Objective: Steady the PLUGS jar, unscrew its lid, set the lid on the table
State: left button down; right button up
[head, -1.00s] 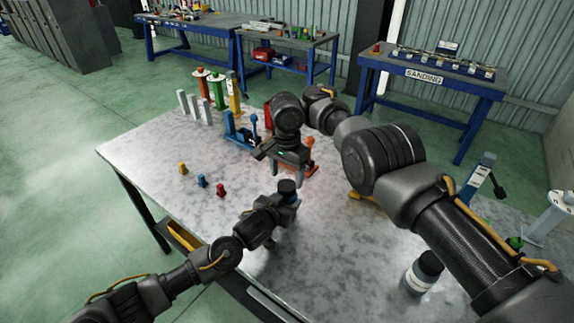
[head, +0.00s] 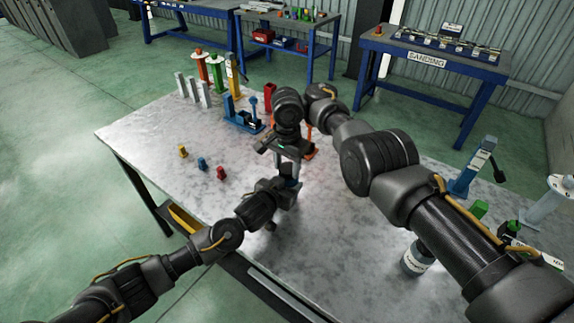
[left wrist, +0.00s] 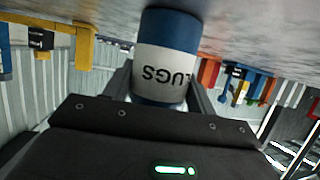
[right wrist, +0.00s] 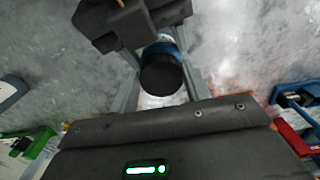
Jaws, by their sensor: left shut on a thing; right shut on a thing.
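In the head view the jar (head: 291,184) stands upright at the table's middle, partly hidden by my grippers. My right gripper (right wrist: 161,80) comes from above and is shut on the dark round lid (right wrist: 162,76). The lid is at the jar's top; I cannot tell whether it is loose. The table (head: 340,230) is grey and mottled.
Small yellow (head: 183,151), blue (head: 202,163) and red (head: 221,172) pieces lie left of the jar. A second, white-labelled jar (head: 415,262) stands at the front right under my right arm. Blue fixtures (head: 240,120) stand behind. The front middle of the table is clear.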

jog(key=n, duration=0.4)
jog(key=shift+d+n, duration=0.35)
jog(key=shift+n, duration=0.05)
jog(key=shift+c, duration=0.3)
jog(key=n, duration=0.5)
jog(key=shift+d, duration=0.2)
jog(key=n, duration=0.4)
jog(key=shift+w+d+n, duration=0.1)
jog(key=shift+n, duration=0.3)
jog(key=n, duration=0.6)
jog(key=shift+w+d+n, duration=0.1)
jog(key=shift+w+n, duration=0.1)
jog(key=shift+n, duration=0.1)
jog(key=n, duration=0.6)
jog(key=shift+w+n, duration=0.15)
jog(key=shift+n, duration=0.15)
jog(key=n, duration=0.4)
jog(key=shift+w+n, duration=0.1)
jog(key=shift+n, duration=0.2)
jog(key=n, duration=0.4)
jog(key=shift+a+n, duration=0.3)
jog(key=shift+n, duration=0.1)
jog(key=n, duration=0.6)
jog(key=shift+a+f, duration=0.1)
jog(key=shift+a, duration=0.1)
